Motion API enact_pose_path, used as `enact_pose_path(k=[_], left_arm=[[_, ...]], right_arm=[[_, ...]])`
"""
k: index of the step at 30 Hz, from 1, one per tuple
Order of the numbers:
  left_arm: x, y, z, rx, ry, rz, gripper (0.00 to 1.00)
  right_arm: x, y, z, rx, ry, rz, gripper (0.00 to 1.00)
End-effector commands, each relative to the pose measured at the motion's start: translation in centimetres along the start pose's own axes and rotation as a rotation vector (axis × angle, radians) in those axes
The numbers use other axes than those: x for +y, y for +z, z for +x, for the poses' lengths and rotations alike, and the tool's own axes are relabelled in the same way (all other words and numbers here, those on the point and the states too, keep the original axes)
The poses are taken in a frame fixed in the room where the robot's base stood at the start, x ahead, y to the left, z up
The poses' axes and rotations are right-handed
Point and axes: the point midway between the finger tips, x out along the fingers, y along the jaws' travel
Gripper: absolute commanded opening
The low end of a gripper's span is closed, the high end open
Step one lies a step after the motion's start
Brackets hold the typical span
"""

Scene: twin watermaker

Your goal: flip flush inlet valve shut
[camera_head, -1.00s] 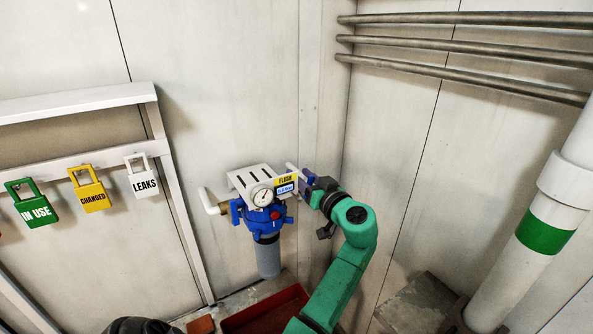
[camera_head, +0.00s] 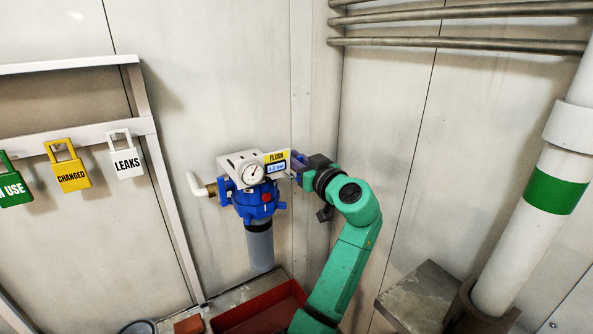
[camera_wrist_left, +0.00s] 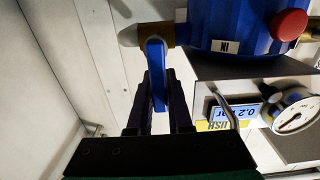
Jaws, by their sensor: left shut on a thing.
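The flush filter unit (camera_head: 256,204) is mounted on the wall, with a blue head, a grey bowl (camera_head: 260,249), a round gauge (camera_head: 253,175) and a yellow FLUSH label (camera_head: 276,156). My left gripper (camera_head: 298,166) is at the right side of the unit, partly hidden behind the label. In the left wrist view, the blue inlet valve handle (camera_wrist_left: 155,58) sits between the fingers of my left gripper (camera_wrist_left: 156,88), which are shut on it. The handle is beside a brass fitting near the IN label (camera_wrist_left: 224,46). My right gripper is not in view.
A red bin (camera_head: 262,312) stands on the floor below the unit. IN USE, CHANGED (camera_head: 68,166) and LEAKS (camera_head: 125,154) padlocks hang on a rail at left. A white pipe with a green band (camera_head: 553,192) and a grey block (camera_head: 418,298) are at right.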

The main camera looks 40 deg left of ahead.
Motion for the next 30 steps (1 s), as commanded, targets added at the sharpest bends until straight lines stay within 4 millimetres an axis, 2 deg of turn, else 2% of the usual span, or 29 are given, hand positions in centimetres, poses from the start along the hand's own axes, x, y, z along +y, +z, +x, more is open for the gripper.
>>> enact_pose_path(k=[6,7,9,30], left_arm=[[-0.08,0.05,0.16,-0.006,-0.003,-0.001,0.0],[-0.08,0.05,0.16,-0.006,-0.003,-0.001,0.21],[-0.08,0.05,0.15,-0.006,-0.003,-0.001,0.47],[-0.07,-0.02,0.07,-0.005,-0.003,0.003,0.47]], right_arm=[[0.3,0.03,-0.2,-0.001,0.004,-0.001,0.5],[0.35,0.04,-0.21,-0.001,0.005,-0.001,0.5],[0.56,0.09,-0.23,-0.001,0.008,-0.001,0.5],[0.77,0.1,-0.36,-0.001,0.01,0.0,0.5]])
